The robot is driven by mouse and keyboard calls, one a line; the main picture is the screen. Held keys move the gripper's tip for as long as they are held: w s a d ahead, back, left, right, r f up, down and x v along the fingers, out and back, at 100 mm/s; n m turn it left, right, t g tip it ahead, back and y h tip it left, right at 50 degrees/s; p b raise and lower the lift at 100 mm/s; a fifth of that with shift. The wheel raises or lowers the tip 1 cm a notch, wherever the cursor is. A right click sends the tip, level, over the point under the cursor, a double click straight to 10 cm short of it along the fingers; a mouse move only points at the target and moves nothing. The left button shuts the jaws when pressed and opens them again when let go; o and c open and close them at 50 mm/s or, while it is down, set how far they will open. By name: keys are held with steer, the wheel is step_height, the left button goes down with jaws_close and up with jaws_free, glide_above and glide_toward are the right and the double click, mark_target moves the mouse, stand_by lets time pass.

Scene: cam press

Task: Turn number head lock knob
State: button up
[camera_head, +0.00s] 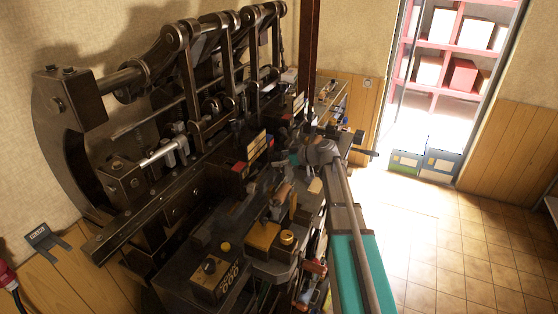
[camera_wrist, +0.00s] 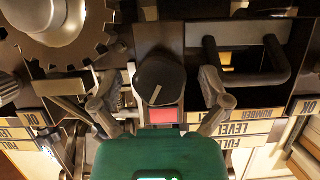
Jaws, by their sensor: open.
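A round black knob (camera_wrist: 160,80) with a pale pointer line shows in the middle of the wrist view, on a dark panel above a small red patch (camera_wrist: 164,116). I cannot read a label on the knob itself. My gripper (camera_wrist: 157,90) is open, with one grey finger to the left of the knob and one to the right. Gaps show between the fingers and the knob, so it is not gripped. Its green body fills the bottom of the wrist view. In the head view, my turquoise arm reaches to the machine and the knob cannot be made out.
In the wrist view, a large toothed wheel (camera_wrist: 65,40) lies at upper left and a black bar handle (camera_wrist: 247,78) at right. The dark press (camera_head: 190,150) stands against the wall. Tiled floor (camera_head: 450,240) at right is clear.

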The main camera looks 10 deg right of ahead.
steer(key=c, duration=1.1)
steer(key=shift+c, duration=0.2)
